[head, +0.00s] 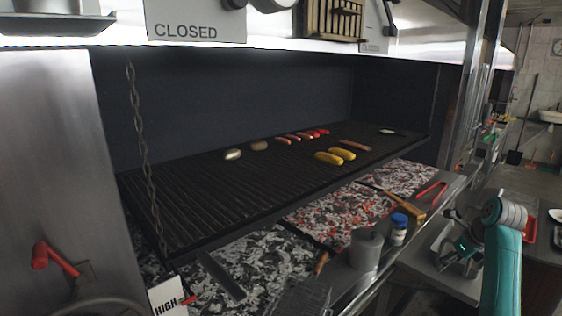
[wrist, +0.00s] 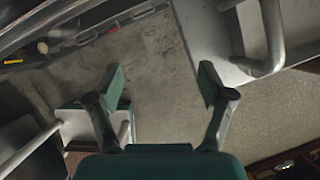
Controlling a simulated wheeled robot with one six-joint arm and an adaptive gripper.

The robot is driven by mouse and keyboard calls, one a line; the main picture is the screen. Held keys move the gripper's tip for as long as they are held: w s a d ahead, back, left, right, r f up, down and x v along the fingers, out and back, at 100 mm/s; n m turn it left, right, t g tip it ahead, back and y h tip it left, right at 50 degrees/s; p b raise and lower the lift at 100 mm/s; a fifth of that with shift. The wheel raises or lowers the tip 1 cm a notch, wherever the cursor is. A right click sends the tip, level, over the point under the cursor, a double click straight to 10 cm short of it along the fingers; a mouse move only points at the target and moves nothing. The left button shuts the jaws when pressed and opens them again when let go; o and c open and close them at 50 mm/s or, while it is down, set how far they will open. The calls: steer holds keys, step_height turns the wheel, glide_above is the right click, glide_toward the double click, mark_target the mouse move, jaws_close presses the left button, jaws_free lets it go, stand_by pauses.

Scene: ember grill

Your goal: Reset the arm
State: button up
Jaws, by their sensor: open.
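My gripper (wrist: 162,82) is open and empty in the wrist view, its two fingers spread apart over the grey floor. Nothing is between the fingers. In the head view my teal arm stands at the right side, with the gripper (head: 458,250) low beside it, left of the upper arm joint. It is in front of the grill's steel front ledge, apart from the food on the grate.
The black grill grate (head: 190,200) holds yellow corn cobs (head: 342,155), several sausages (head: 300,136) and other food. Below lie embers (head: 330,215). On the ledge are a grey canister (head: 366,250), a blue-capped jar (head: 398,229), a wooden-handled brush (head: 405,212) and red-handled tongs (head: 432,190).

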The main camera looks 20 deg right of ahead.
steer(key=w+a+f+n+t, duration=0.15)
steer(key=a+f+n, duration=0.25)
steer(key=a+f, duration=0.6)
steer(key=s+a+f+n+t+h, duration=0.1)
steer(key=s+a+f+n, duration=0.5)
steer(key=a+f, duration=0.45)
steer(key=s+a+f+n+t+h, duration=0.15)
steer(key=s+a+f+n, duration=0.35)
steer(key=a+f, duration=0.55)
steer(key=s+a+r+n+t, duration=0.35)
steer(key=s+a+n, duration=0.55)
steer(key=s+a, duration=0.55)
steer(key=s+a+r+n+t+y, duration=0.2)
steer(key=s+r+n, duration=0.9)
steer(key=s+r, duration=0.6)
steer(key=shift+a+r+y, duration=0.2)
steer(key=shift+a+y, duration=0.15)
steer(key=shift+a, duration=0.5)
steer(key=shift+t, duration=0.25)
